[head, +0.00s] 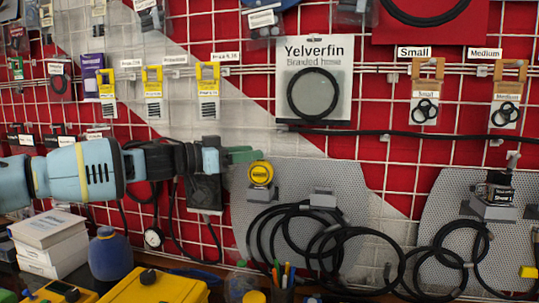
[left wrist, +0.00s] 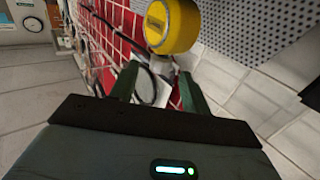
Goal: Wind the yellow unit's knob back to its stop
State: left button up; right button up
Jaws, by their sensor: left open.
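The yellow unit's round knob (head: 260,173) has a dark label on its face and sits in front of the grey perforated panel, just above a grey bracket (head: 262,193). My left gripper (head: 243,155) is open and empty, its green fingers just up and left of the knob. In the left wrist view the yellow knob (left wrist: 172,27) lies beyond the fingertips, above and a little right of the middle of the open jaws (left wrist: 157,85); it is not between them. Whether a finger touches it, I cannot tell. My right gripper is not in view.
A dark box (head: 204,190) with hoses and a gauge (head: 154,238) hangs below my left wrist. Black hose coils (head: 335,245) hang on the panel (head: 290,172). Another unit (head: 495,195) with a dark top stands at the right. A pen cup (head: 283,293) and bottles are below.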

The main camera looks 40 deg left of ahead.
pick_arm(q)
jog(key=shift+w+d+f+b, duration=0.15)
jog(key=shift+w+b, duration=0.05)
jog(key=shift+w, duration=0.2)
jog(key=shift+w+d+f+b, duration=0.1)
jog(key=shift+w+b, duration=0.05)
jog(key=shift+w, duration=0.25)
jog(key=shift+b+x, duration=0.35)
jog(key=shift+x, duration=0.45)
jog(key=shift+w+d+b, duration=0.25)
jog(key=shift+w+b, duration=0.05)
jog(key=shift+w, duration=0.3)
jog(key=shift+w+d+r, duration=0.25)
jog(key=shift+w+d, duration=0.05)
jog(key=shift+w, duration=0.2)
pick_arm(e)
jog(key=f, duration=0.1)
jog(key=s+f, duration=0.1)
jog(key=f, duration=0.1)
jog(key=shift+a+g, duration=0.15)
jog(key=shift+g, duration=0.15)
pick_arm(q)
jog(key=c, duration=1)
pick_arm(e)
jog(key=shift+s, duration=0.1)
